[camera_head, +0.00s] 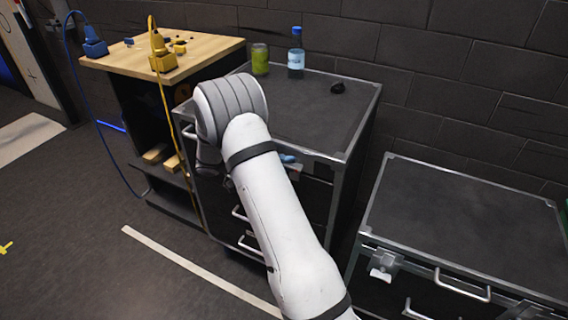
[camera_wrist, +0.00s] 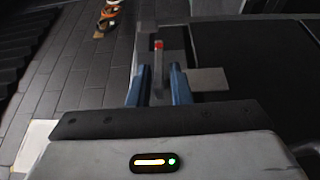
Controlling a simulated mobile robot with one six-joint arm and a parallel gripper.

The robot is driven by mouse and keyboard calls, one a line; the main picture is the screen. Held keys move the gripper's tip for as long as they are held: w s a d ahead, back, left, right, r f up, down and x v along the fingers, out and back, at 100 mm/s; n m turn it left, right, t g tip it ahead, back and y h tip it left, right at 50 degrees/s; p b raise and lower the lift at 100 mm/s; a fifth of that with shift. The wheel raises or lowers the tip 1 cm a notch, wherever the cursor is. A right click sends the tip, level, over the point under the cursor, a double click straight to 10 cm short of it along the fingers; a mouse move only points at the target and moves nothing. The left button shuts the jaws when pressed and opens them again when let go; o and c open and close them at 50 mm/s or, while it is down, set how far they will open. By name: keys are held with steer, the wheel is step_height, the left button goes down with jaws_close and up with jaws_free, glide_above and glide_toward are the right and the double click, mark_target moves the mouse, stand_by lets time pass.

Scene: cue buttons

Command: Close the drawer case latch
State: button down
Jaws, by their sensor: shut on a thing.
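The black drawer case (camera_head: 330,105) with metal edging stands in the middle of the head view, my arm crossing its front. My gripper (camera_head: 288,158) is at the upper front edge of this case, mostly hidden behind my arm; a bit of blue finger shows. In the wrist view the two blue fingers of my gripper (camera_wrist: 157,88) are shut on the latch (camera_wrist: 158,58), a narrow grey lever with a red end that stands up between them. A grey plate (camera_wrist: 208,79) lies beside the lever. The lower part of the latch is hidden by my gripper.
A green jar (camera_head: 260,58), a blue-capped bottle (camera_head: 296,55) and a small dark object (camera_head: 338,87) are on the case top. A second black case (camera_head: 460,215) with its own latch (camera_head: 383,265) stands at right. A wooden-topped bench (camera_head: 195,52) with cables stands left.

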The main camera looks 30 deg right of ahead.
steer(key=c, duration=1.6)
jaws_free()
steer(key=shift+o, duration=0.2)
steer(key=p+v, duration=0.1)
steer(key=v, duration=0.6)
steer(key=shift+w+a, duration=0.2)
steer(key=shift+a, duration=0.1)
